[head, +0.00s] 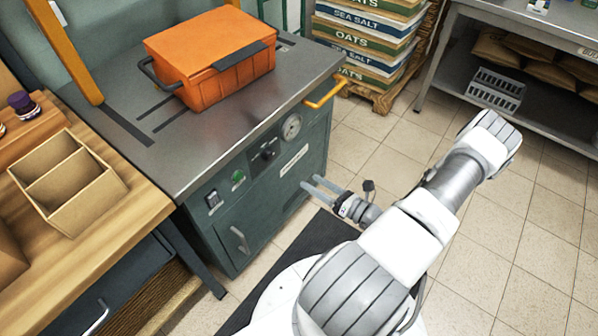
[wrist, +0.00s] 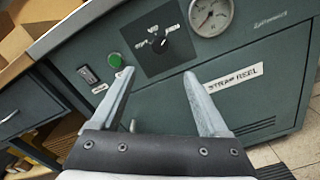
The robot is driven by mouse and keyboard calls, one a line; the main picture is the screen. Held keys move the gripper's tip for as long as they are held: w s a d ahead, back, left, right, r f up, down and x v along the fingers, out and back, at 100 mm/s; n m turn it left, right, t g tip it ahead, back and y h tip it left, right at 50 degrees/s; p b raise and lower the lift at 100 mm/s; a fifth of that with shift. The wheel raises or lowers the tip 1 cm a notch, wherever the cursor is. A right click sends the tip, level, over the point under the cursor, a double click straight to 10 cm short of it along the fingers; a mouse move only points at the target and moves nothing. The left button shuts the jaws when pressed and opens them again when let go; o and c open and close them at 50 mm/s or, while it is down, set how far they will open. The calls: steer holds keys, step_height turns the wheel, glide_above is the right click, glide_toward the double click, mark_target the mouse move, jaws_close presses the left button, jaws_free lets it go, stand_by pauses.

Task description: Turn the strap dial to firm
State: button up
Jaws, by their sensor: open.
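The strap dial (head: 267,153) is a black knob on a dark plate on the front of a green strapping machine (head: 222,164). In the wrist view the dial (wrist: 158,44) lies ahead of and between my fingers, with several position labels around its upper side that are too small to read surely. My gripper (head: 312,184) is open and empty, to the right of the machine's front panel and apart from the dial. In the wrist view my gripper (wrist: 159,85) has both fingers spread and points at the panel.
A green button (wrist: 116,61), a switch (wrist: 90,75) and a gauge (wrist: 210,15) flank the dial. An orange case (head: 212,65) sits on the machine's top. A yellow handle (head: 325,92) juts out at the right. A wooden bench with a divided box (head: 72,190) stands left.

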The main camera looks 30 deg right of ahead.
steer(key=shift+v, duration=1.2)
steer(key=a+r+n+g+y, duration=0.1)
steer(key=a+r+n+g, duration=0.35)
steer(key=r+n, duration=0.35)
steer(key=a+r+n+g+p, duration=0.1)
steer(key=a+r+n+g, duration=0.3)
steer(key=r+n+g, duration=0.3)
steer(key=a+r+n+g+y, duration=0.1)
steer(key=a+r+n+g, duration=0.4)
steer(key=r+n, duration=0.3)
steer(key=s+a+r+n+t+h, duration=0.3)
steer(key=s+r+n+h, duration=0.1)
steer(key=r+n, duration=0.45)
steer(key=s+a+r+n+t+h, duration=0.2)
steer(key=s+a+r+n+h, duration=0.2)
steer(key=r+n, duration=0.4)
step_height(320, 180, up, 12)
steer(key=m+p, duration=0.1)
steer(key=p, duration=1)
